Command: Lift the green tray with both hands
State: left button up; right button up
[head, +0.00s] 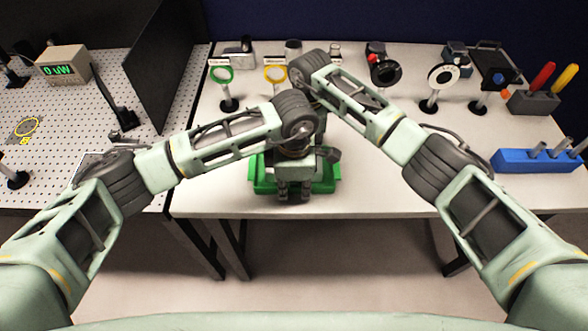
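The green tray (326,184) lies on the white table near its front edge, in the middle of the head view. My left gripper (294,194) points down over the front middle of the tray and hides much of its inside. Its two dark fingers stand apart with a gap between them, in front of the tray's near wall. I cannot tell whether they touch it. My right arm reaches in from the right to above the tray's far side. My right gripper is hidden behind my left wrist and gripper.
Optics on stands, a green ring (221,75), a yellow ring (275,74) and a white ring (442,76), stand at the back of the white table (400,190). A blue block (536,161) and a tool holder (533,102) stand at the right. A black panel (168,65) borders the left side.

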pick_arm(q)
jog(key=shift+c, duration=0.2)
pick_arm(e)
jog(key=shift+c, duration=0.2)
pick_arm(q)
grip_shut()
pick_arm(e)
grip_shut()
pick_arm(q)
jog(key=shift+r, duration=0.15)
pick_arm(e)
jog(key=shift+w+r, duration=0.1)
jog(key=shift+r, duration=0.05)
